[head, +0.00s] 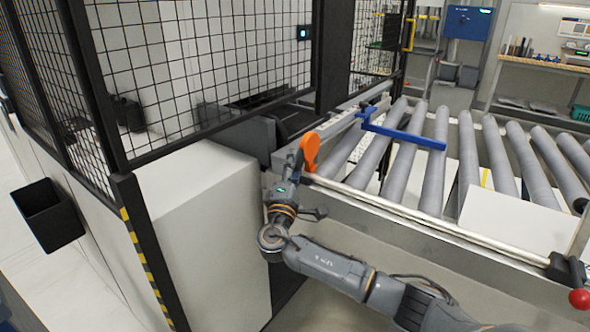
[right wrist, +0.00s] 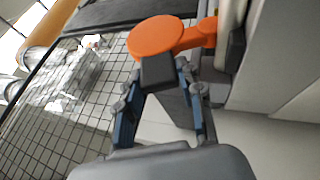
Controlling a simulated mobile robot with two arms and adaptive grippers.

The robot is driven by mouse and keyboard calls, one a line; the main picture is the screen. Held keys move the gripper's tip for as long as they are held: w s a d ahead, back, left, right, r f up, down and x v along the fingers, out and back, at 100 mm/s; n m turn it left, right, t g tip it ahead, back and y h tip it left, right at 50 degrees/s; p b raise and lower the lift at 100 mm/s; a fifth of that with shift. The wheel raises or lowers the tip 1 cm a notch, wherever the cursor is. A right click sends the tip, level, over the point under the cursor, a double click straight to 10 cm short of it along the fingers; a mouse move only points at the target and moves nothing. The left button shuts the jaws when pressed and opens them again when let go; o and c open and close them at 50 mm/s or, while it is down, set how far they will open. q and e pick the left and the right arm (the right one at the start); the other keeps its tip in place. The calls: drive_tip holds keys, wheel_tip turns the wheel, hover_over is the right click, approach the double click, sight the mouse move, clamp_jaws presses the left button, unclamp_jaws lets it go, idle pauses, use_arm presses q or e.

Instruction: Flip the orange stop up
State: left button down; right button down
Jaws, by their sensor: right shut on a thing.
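The orange stop (head: 309,152) is a paddle with a round end, at the left end of the roller conveyor in the head view. It stands up at the front rail there. In the right wrist view the orange stop (right wrist: 160,38) runs from its round end to a narrower neck at the right. My right gripper (head: 297,160) is at the stop. The fingers partly hide the stop's near side. My left gripper is not in view.
The roller conveyor (head: 435,165) stretches right, with a blue bar (head: 402,135) across it and a red knob (head: 579,299) at its front right. A white cabinet (head: 195,215) and black mesh fence (head: 200,70) stand left of my right arm. A white panel (head: 508,222) lies on the rollers.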

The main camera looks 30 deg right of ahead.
idle(0.3)
drive_tip(key=c, duration=0.8)
unclamp_jaws()
drive_tip(key=shift+c, duration=0.2)
drive_tip(key=v, duration=1.2)
